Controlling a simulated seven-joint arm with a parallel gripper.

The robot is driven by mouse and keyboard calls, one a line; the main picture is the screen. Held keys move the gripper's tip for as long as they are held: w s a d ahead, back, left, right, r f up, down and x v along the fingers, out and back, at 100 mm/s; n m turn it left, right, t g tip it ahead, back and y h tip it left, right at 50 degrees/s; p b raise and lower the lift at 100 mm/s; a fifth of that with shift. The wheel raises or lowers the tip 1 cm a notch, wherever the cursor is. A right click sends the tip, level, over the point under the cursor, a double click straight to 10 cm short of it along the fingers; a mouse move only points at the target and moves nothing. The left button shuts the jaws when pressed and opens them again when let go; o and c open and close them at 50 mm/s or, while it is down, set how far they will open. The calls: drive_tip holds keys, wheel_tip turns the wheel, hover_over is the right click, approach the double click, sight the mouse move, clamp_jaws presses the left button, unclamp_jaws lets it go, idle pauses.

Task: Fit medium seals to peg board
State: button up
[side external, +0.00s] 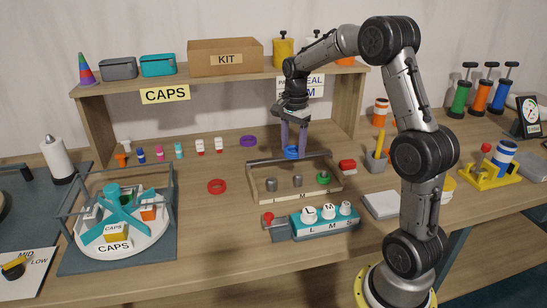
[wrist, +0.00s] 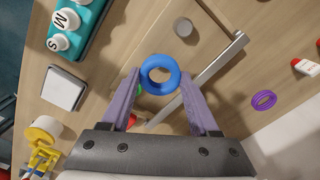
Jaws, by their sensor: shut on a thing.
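My gripper (side external: 291,150) has purple fingers and is shut on a blue ring seal (side external: 291,152), held level with the back rail of the peg board. In the wrist view the blue seal (wrist: 160,75) sits between the fingertips (wrist: 165,80). The peg board (side external: 262,197) is a wooden tray with several grey pegs, including a left peg (side external: 271,184) and a middle peg (side external: 298,181). A green seal (side external: 323,178) is on its right. A red ring (side external: 217,186) and a purple ring (side external: 248,141) lie on the table. In the wrist view the blue seal and fingers hide part of the board.
A teal block with L, M, S knobs (side external: 318,227) stands in front of the board. A carousel (side external: 140,243) is at left. The shelf (side external: 215,80) is behind.

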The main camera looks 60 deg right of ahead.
sight(299, 175)
drive_tip(key=shift+s+d+f+m, duration=0.15)
drive_tip(key=shift+s+d, duration=0.2)
drive_tip(key=shift+d, duration=0.2)
drive_tip(key=shift+s+d+f+m, duration=0.15)
drive_tip(key=shift+s+d, duration=0.15)
drive_tip(key=shift+d, duration=0.2)
drive_tip(key=shift+f, duration=2.85)
drive_tip(key=shift+f, duration=2.55)
drive_tip(key=o, duration=1.4)
drive_tip(key=shift+r, duration=0.1)
wheel_tip(299, 175, up, 14)
drive_tip(key=shift+f, duration=0.2)
